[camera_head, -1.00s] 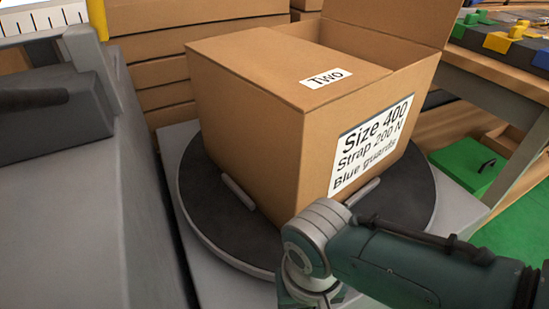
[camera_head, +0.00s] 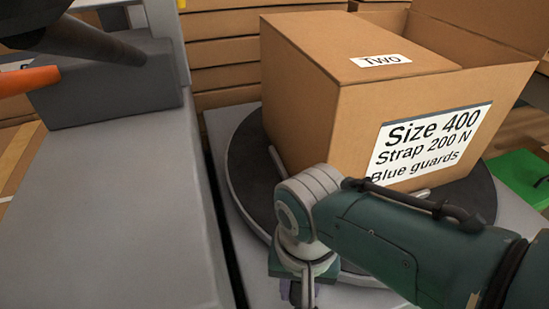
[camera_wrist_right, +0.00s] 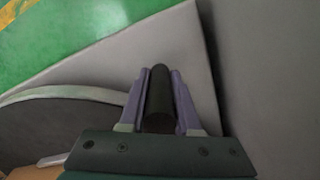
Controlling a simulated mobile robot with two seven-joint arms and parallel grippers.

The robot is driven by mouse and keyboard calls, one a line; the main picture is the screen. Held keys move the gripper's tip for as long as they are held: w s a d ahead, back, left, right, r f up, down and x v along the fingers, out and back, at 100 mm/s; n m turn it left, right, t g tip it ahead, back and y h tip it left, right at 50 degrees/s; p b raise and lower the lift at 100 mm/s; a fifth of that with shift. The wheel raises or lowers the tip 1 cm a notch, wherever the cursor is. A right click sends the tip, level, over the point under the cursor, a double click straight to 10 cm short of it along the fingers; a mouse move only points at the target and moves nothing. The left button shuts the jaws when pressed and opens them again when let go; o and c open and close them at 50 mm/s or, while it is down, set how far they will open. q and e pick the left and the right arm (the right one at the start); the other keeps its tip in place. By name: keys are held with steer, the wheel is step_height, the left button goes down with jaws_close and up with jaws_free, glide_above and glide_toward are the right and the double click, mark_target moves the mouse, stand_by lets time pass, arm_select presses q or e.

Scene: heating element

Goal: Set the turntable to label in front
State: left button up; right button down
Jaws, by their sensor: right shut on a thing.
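The round dark turntable (camera_head: 245,180) carries an open cardboard box (camera_head: 300,90). The box's white label (camera_head: 430,142), reading "Size 400, Strap 200 N, Blue guards", faces forward and slightly right; a "Two" sticker (camera_head: 380,61) is on top. My right gripper (camera_head: 300,292) is low at the turntable's near edge, partly hidden by its wrist. In the right wrist view, its purple fingers (camera_wrist_right: 160,100) are shut on a dark upright handle (camera_wrist_right: 159,98) beside the turntable disc (camera_wrist_right: 45,130). My left gripper is not in view.
A grey counter (camera_head: 110,210) with a dark grey block (camera_head: 110,85) lies left of the turntable. Stacked cardboard (camera_head: 220,55) stands behind. A green box (camera_head: 520,175) is at the right.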

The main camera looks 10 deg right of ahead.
steer(key=shift+f, duration=0.1)
steer(key=c, duration=1)
jaws_free()
steer(key=shift+w+a, duration=0.1)
steer(key=shift+o, duration=0.8)
steer(key=shift+w+a, duration=0.15)
steer(key=shift+o, duration=1.1)
step_height(320, 180, up, 10)
steer(key=p, duration=0.8)
